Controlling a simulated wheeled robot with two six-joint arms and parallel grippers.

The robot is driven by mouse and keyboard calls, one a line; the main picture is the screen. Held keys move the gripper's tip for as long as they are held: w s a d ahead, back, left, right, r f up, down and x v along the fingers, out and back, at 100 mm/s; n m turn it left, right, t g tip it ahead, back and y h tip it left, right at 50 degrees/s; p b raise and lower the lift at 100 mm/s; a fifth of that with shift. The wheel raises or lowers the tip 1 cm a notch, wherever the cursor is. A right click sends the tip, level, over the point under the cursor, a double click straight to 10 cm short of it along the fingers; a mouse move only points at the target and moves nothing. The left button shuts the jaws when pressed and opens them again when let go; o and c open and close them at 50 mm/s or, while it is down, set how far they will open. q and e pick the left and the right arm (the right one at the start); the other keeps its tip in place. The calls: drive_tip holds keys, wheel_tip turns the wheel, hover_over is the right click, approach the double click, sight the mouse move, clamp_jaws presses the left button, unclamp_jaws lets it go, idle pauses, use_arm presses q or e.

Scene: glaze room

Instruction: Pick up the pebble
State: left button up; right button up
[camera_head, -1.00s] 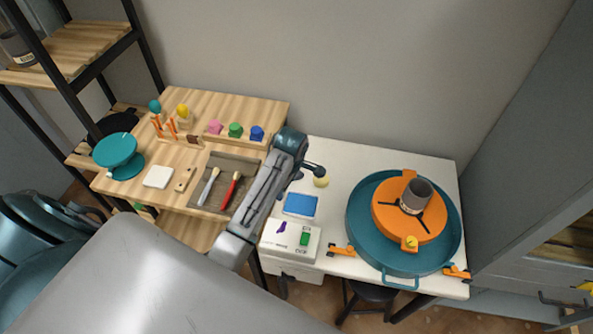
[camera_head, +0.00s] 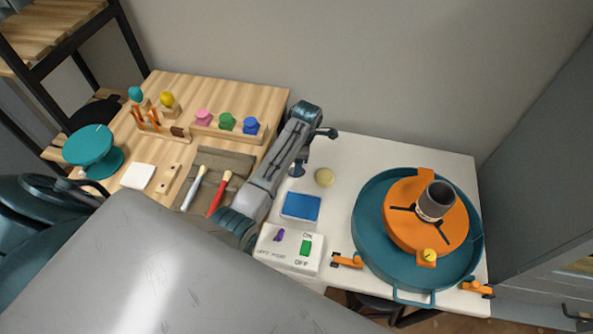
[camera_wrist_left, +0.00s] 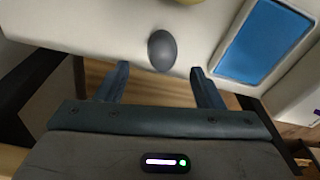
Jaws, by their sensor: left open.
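The pebble (camera_wrist_left: 162,50) is a smooth, dark grey oval on the white tabletop, near its edge, in the left wrist view. My left gripper (camera_wrist_left: 160,68) is open, with one finger on either side of the line to the pebble. The pebble lies at or just beyond the fingertips, and nothing is gripped. In the head view my left gripper (camera_head: 297,170) points down over the white table, behind the blue pad. I cannot make out the pebble there; my arm seems to hide it. My right gripper is in neither current view.
A blue pad (camera_head: 301,206) lies close to the gripper, with a white switch box (camera_head: 289,248) in front. A round pale-yellow sponge (camera_head: 325,177) is to the right. A teal basin (camera_head: 366,240) fills the table's right side. A wooden table (camera_head: 240,90) adjoins at left.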

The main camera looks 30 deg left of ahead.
use_arm(q)
drive_tip(key=f+p, duration=0.1)
drive_tip(key=f, duration=0.3)
drive_tip(key=shift+s, duration=0.2)
drive_tip(key=shift+w+f, duration=0.1)
drive_tip(key=shift+f, duration=0.4)
drive_tip(key=shift+r, duration=0.1)
drive_tip(key=c, duration=1.1)
